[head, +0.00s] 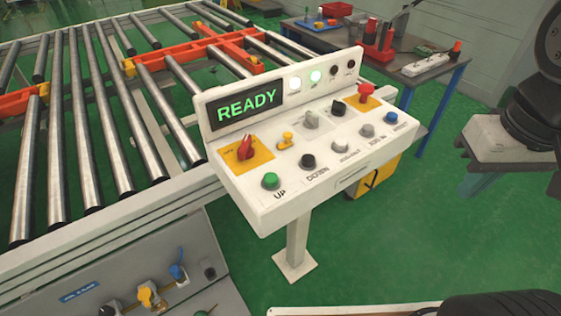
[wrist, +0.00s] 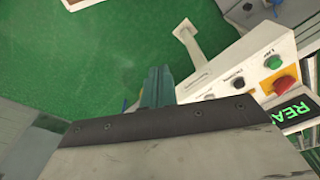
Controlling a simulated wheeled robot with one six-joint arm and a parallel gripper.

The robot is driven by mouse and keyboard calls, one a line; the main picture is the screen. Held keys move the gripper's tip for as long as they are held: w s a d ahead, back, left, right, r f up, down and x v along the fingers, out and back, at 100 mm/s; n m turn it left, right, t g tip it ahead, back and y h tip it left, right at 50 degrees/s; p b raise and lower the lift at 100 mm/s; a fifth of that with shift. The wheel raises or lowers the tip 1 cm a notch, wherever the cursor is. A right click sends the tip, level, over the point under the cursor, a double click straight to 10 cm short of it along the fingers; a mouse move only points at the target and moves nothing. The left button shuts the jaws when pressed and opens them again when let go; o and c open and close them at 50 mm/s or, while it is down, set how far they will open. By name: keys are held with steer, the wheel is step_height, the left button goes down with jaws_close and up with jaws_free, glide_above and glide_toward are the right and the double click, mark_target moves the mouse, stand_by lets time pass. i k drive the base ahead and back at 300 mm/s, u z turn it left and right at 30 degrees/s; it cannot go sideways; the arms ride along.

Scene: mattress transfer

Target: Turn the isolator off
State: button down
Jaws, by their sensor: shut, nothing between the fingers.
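The isolator is likely the red rotary knob (head: 246,147) on a yellow plate at the left end of the white control panel (head: 262,195). Its handle looks slanted, but I cannot read its markings. In the wrist view the red knob (wrist: 284,86) shows at the right, beside the green button (wrist: 273,62). My gripper (wrist: 157,84) is shut and empty, pointing over the green floor and the near edge of the panel, left of the knob and apart from it.
The panel's display (head: 247,103) reads READY, with white and green lamps lit beside it. A red mushroom button (head: 366,92), a grey selector (head: 310,119) and several push buttons share the panel. A roller conveyor (head: 95,130) stands behind left; a tool table (head: 425,68) stands behind right.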

mark_target(244, 151)
steer(key=k, duration=1.2)
steer(key=u, duration=0.65)
steer(key=i, duration=1.4)
steer(key=z, duration=0.65)
